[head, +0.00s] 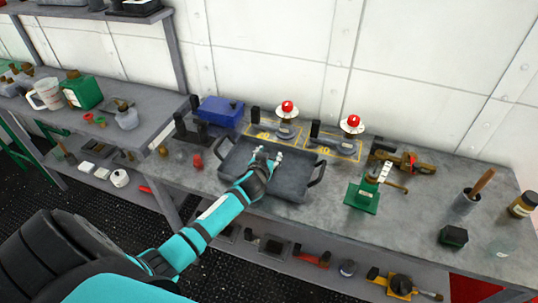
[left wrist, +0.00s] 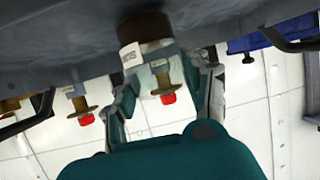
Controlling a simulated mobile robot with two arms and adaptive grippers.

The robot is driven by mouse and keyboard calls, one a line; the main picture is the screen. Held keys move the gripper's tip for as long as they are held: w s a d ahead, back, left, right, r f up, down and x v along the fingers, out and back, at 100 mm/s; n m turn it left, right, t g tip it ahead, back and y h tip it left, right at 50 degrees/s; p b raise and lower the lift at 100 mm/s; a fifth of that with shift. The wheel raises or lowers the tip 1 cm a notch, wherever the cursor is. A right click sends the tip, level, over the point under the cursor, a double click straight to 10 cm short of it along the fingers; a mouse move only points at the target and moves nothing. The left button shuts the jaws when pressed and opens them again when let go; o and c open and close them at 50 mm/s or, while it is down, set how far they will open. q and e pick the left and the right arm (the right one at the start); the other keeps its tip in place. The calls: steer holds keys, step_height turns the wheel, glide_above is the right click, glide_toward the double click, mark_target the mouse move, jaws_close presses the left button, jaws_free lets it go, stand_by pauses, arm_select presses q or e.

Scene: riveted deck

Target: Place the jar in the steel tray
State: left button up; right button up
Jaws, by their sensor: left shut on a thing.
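The steel tray (head: 290,184) is a dark grey pan with raised walls and two handles, near the front of the grey bench. My left gripper (head: 267,158) reaches over its left part, inside the outline of the walls. In the left wrist view the gripper (left wrist: 168,92) is shut on the jar (left wrist: 146,42), which has clear glass, a white label and a brown end towards the tray floor. The tray (left wrist: 70,45) fills the top of that inverted view. I cannot tell whether the jar touches the tray. In the head view the hand hides most of the jar.
Two red-topped stands (head: 287,108) (head: 352,124) are behind the tray. A blue box (head: 221,111) is behind left, a green-based tool (head: 362,197) to the right. An amber bottle (head: 522,204) and a dark pot with a handle (head: 465,202) are far right.

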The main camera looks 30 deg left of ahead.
steer(key=shift+s+d, duration=0.1)
steer(key=shift+d, duration=0.15)
arm_select(q)
steer(key=shift+f, duration=0.1)
steer(key=o, duration=1.3)
arm_select(e)
steer(key=shift+d+f, duration=0.15)
steer(key=shift+d, duration=0.1)
arm_select(q)
steer(key=shift+r, duration=0.25)
steer(key=b+v, duration=0.1)
steer(key=v, duration=1.1)
steer(key=shift+f, duration=0.1)
arm_select(e)
steer(key=shift+a+f, duration=0.25)
steer(key=shift+f, duration=0.2)
